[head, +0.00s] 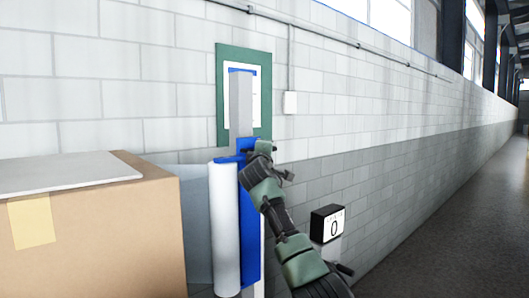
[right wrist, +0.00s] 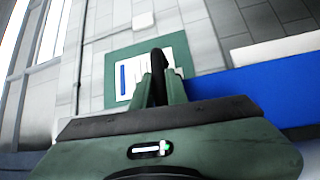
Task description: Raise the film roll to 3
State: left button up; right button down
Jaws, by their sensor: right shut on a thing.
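The white film roll (head: 224,235) stands upright on a blue carriage (head: 250,225) at a grey mast (head: 240,110). My right gripper (head: 258,152) is at the top of the carriage, just right of the roll's upper end. In the right wrist view its fingers (right wrist: 158,82) are shut on a dark handle (right wrist: 158,60), and the blue carriage (right wrist: 265,90) lies to their right. A small black-framed display (head: 333,228) right of my arm reads 0. My left gripper is in neither view.
A large cardboard box (head: 90,225) with a pale board (head: 65,172) on top stands at the left. A greyish sheet (head: 196,215) spans between box and roll. A green-framed notice (head: 223,110) hangs on the block wall behind the mast. The floor at the right is clear.

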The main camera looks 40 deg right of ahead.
jog(key=shift+s+r, duration=0.1)
jog(key=shift+r, duration=0.3)
jog(key=c, duration=1.5)
grip_release()
jog(key=shift+o, duration=0.5)
jog(key=shift+f, duration=0.1)
jog(key=shift+s+a+f+b, duration=0.3)
jog(key=shift+a+b, duration=0.05)
jog(key=shift+b, duration=0.15)
jog(key=b+v, duration=0.3)
jog(key=v, duration=0.3)
jog(key=shift+s+a+b, duration=0.2)
jog(key=shift+s+b, duration=0.15)
jog(key=shift+r, duration=0.1)
